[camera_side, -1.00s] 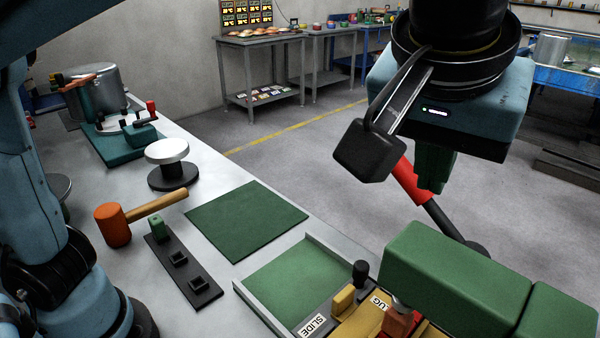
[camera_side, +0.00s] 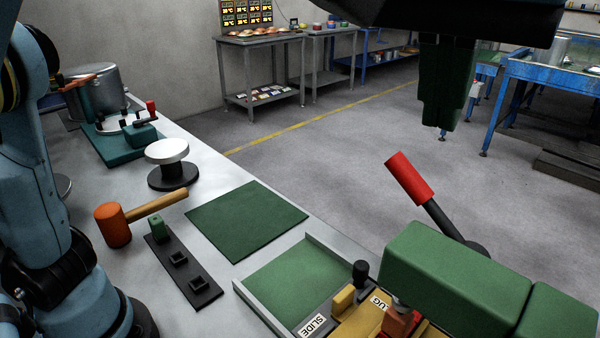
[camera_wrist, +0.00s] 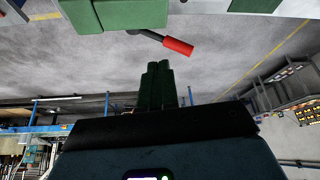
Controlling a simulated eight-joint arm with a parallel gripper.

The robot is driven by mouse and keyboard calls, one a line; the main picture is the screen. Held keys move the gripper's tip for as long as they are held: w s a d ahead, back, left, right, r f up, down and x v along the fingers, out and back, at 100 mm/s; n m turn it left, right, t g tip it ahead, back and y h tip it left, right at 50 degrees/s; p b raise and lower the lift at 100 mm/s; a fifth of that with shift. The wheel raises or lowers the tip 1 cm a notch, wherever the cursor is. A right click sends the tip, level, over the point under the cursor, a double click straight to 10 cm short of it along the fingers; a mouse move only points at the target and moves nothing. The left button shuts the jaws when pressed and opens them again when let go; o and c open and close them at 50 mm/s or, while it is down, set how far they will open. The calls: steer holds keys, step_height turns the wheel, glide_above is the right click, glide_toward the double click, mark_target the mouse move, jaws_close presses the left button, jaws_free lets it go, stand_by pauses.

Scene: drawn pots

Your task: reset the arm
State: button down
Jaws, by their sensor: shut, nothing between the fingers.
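My gripper (camera_side: 441,120) hangs at the upper right of the side view, its dark green fingers pointing down, together and empty. It is high above the bench level and apart from everything. In the wrist view its fingers (camera_wrist: 157,68) show close together in the middle with nothing between them. The red-handled lever (camera_side: 410,178) stands tilted below and to the left of the gripper in the side view. In the wrist view the red handle (camera_wrist: 178,46) shows just above the fingertips.
A large green block (camera_side: 455,278) stands front right, by a yellow fixture with a "SLIDE" label (camera_side: 312,325). A pot (camera_side: 97,88) stands at back left.

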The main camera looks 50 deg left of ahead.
steer(key=w+a+f+m+h, duration=0.1)
steer(key=w+a+f, duration=0.2)
steer(key=a+f, duration=0.3)
steer(key=w+a+f, duration=0.4)
steer(key=a, duration=0.5)
steer(key=s+a+f+t, duration=0.1)
steer(key=s+a+f, duration=0.1)
steer(key=a+f, duration=0.5)
steer(key=s+a+f+m+t, duration=0.1)
steer(key=s+a+f, duration=0.2)
steer(key=a+f, duration=0.5)
steer(key=shift+f, duration=0.55)
steer(key=shift+a, duration=0.1)
